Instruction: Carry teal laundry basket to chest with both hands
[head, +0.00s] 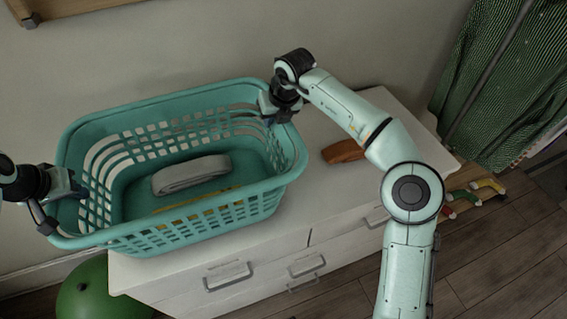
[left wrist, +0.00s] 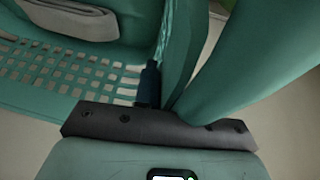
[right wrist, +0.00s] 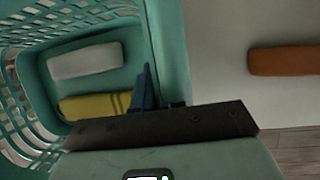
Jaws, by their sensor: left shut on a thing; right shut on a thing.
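The teal laundry basket (head: 205,218) is at the left part of the white chest (head: 335,220) in the head view. I cannot tell whether its base touches the top. A rolled pale cloth (head: 190,174) and a yellow thing (right wrist: 95,106) lie inside it. My left gripper (head: 68,190) is shut on the basket's left end, and the rim fills much of the left wrist view (left wrist: 160,95). My right gripper (head: 275,106) is shut on the rim at the right end. The right wrist view shows that rim between the fingers (right wrist: 160,95).
A brown-orange block (head: 343,151) lies on the chest top, right of the basket. A green ball (head: 98,290) is on the floor at lower left. A green patterned curtain (head: 500,80) hangs at right. Small colourful things (head: 470,197) lie on the wooden floor near the chest.

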